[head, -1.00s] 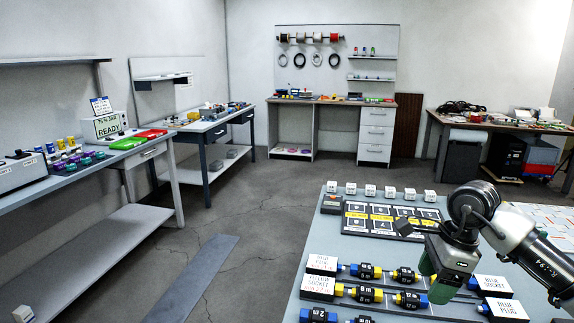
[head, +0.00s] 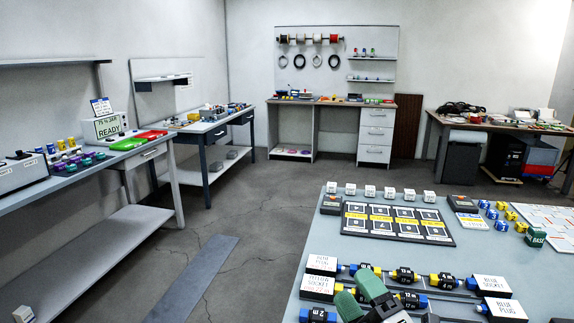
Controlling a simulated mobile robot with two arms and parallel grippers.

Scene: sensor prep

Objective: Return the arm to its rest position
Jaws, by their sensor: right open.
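My right gripper (head: 359,290) shows at the bottom of the head view. Its two green-padded fingers are apart, with nothing seen between them. It is over the near part of the grey table (head: 335,243) and covers part of the connector rows. The rest of my right arm is out of the frame. My left gripper is not in view.
Blue, black and yellow connectors (head: 405,275) lie in rows between white label blocks such as the blue socket one (head: 490,285). A numbered black tray (head: 397,222) lies behind them. Blue and yellow cubes (head: 492,214) sit at the right. The floor (head: 250,230) left of the table is open.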

